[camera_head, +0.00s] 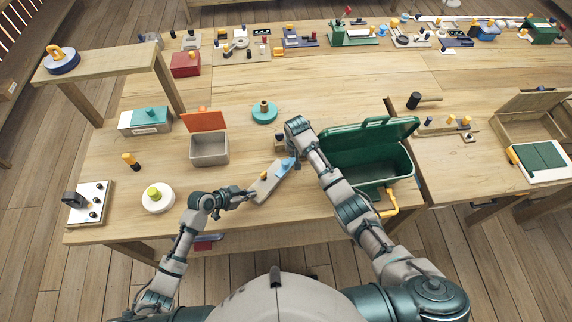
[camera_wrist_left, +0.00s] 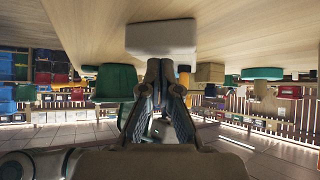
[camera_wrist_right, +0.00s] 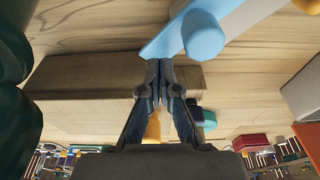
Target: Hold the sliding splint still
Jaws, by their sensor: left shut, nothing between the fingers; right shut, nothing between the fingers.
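The sliding splint, a pale grey bar (camera_head: 266,186) with a light blue slider (camera_head: 287,165), lies slanted on the table near the front edge. My left gripper (camera_head: 252,193) is shut and empty at the bar's lower left end. In the left wrist view the bar's whitish end (camera_wrist_left: 160,36) is just beyond the shut fingertips (camera_wrist_left: 160,62); I cannot tell whether they touch. My right gripper (camera_wrist_right: 159,63) is shut and empty beside the blue slider, whose round knob (camera_wrist_right: 203,36) shows in the right wrist view. In the head view my right arm partly hides that area.
A green lidded bin (camera_head: 370,160) stands open right of my right arm. A grey bin with an orange lid (camera_head: 209,149) stands to the left. A teal disc with a spool (camera_head: 264,111) lies behind. A white round piece (camera_head: 157,199) is at the front left.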

